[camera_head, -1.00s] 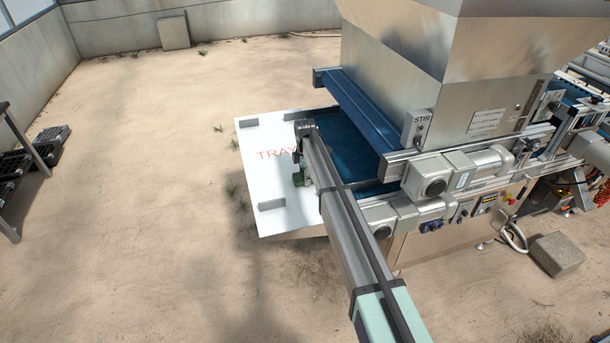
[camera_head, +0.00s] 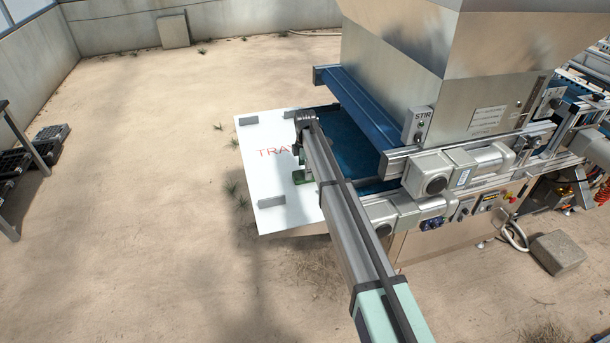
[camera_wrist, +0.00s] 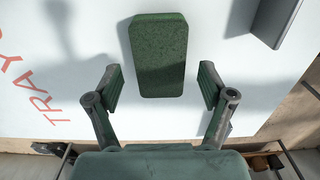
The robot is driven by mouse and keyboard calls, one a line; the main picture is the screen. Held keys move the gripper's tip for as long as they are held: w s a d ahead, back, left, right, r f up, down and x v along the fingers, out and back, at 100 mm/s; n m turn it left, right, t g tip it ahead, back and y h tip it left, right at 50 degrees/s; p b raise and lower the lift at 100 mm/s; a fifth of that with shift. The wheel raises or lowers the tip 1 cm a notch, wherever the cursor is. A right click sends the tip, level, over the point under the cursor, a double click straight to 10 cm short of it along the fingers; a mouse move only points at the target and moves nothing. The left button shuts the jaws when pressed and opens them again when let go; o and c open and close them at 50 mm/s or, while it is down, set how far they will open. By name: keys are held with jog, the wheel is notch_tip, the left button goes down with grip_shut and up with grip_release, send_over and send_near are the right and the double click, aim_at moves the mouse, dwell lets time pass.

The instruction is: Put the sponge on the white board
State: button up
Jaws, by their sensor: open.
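A dark green sponge (camera_wrist: 158,55) lies flat on the white board (camera_wrist: 70,70) in the wrist view, clear of both fingers. My gripper (camera_wrist: 161,78) is open, with one finger to each side of the sponge's near end and a gap on both sides. In the head view the white board (camera_head: 262,150), with red lettering, sits at the left end of the machine. My gripper (camera_head: 301,176) is over its right part there, mostly hidden by my arm. The sponge cannot be made out in the head view.
Grey brackets stand on the board, one at the front (camera_head: 271,202) and one at the back (camera_head: 248,121). The machine's blue belt (camera_head: 352,150) and steel hopper (camera_head: 395,65) are close on the right. Open sandy floor lies to the left.

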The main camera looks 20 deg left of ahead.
notch_tip(320, 180, up, 10)
jog(key=b, duration=0.2)
jog(key=shift+f+b, duration=0.15)
jog(key=shift+b, duration=0.25)
